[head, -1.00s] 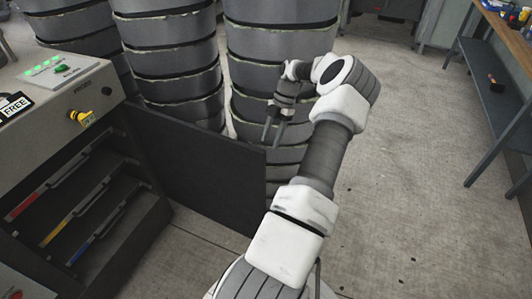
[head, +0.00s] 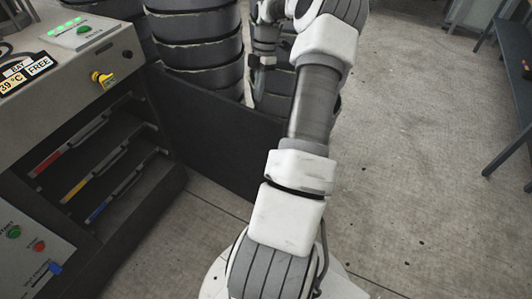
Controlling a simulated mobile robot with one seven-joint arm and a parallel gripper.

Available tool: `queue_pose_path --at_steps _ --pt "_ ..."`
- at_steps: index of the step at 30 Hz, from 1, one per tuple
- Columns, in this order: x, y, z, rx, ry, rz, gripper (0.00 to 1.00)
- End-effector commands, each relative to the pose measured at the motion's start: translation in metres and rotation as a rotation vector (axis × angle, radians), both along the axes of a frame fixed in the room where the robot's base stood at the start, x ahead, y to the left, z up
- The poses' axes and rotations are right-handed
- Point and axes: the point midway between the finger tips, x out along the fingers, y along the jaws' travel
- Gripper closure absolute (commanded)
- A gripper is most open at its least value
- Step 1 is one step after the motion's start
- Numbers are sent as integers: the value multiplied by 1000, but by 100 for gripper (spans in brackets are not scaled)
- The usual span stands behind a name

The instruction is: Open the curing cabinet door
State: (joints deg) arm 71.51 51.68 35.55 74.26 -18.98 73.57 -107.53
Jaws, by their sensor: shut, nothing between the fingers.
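The curing cabinet (head: 70,107) is at the left, a grey box with a sloped control top. Its dark door (head: 212,130) is swung wide open and reaches out to the right from the cabinet's right side. The open front shows shelves with red, yellow and blue edge strips. My gripper (head: 256,85) is near the top edge of the frame, fingers pointing down, shut and empty. It appears just above or behind the door's top edge near its outer end; I cannot tell whether it touches. My arm covers the door's outer end.
Stacks of dark grey moulds (head: 197,45) stand behind the door. A workbench leg (head: 510,138) is at the far right. The concrete floor (head: 420,160) between is clear.

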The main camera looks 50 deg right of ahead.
Motion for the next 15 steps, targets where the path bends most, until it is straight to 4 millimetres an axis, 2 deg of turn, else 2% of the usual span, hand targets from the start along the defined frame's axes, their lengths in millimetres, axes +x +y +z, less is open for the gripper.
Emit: queue_pose_path --at_steps 1,4,7,11,15 --pt "12 17 10 -30 20 -13 100" --pt "29 43 24 -76 45 -60 100" --pt "37 69 22 -111 91 -96 100" --pt "27 100 -19 -158 230 -107 100" --pt "4 133 -72 -259 413 -94 100"
